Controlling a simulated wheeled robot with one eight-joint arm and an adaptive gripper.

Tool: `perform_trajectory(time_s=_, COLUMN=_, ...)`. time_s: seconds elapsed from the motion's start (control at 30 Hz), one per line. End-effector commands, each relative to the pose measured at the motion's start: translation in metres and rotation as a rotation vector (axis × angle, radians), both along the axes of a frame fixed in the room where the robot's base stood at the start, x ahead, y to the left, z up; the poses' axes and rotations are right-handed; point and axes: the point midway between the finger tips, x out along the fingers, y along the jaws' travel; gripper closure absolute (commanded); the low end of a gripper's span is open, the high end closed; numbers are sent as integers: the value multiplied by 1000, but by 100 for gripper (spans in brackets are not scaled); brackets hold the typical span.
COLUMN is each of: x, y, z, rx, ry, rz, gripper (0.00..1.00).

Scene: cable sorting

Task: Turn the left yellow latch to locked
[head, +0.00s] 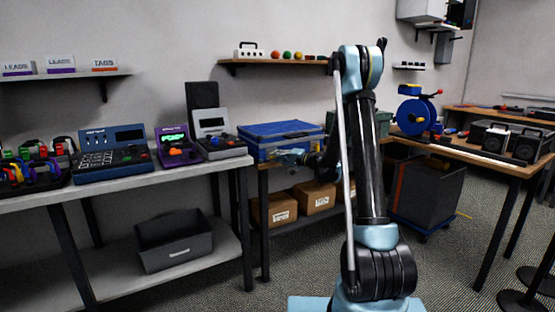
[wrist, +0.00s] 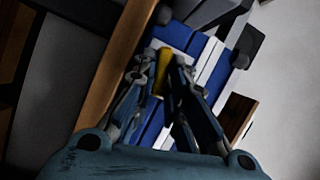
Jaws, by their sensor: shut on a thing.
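The blue case (head: 280,132) lies closed on the wooden table, beyond my arm in the head view. Its blue side with pale bands (wrist: 217,62) fills the middle of the wrist view. A yellow latch (wrist: 162,72) stands out from the case, between the fingers of my gripper (wrist: 166,64). The gripper is shut on this latch, which is tilted in the wrist view. In the head view, my gripper (head: 289,156) is small at the front of the case, and the latch in it cannot be made out.
A grey bench on the left holds a blue console (head: 113,158), a purple device (head: 176,148) and a grey device (head: 215,136). Cardboard boxes (head: 313,195) sit on the shelf below the case. A blue reel (head: 416,114) stands on the right table.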

Motion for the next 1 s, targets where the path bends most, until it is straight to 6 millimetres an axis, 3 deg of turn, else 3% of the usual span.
perform_trajectory(time_s=0.4, x=3, y=-4, z=-5, rx=177, ry=122, rz=-9, gripper=100)
perform_trajectory(time_s=1.0, x=2, y=-3, z=-5, rx=211, ry=145, rz=-7, gripper=100)
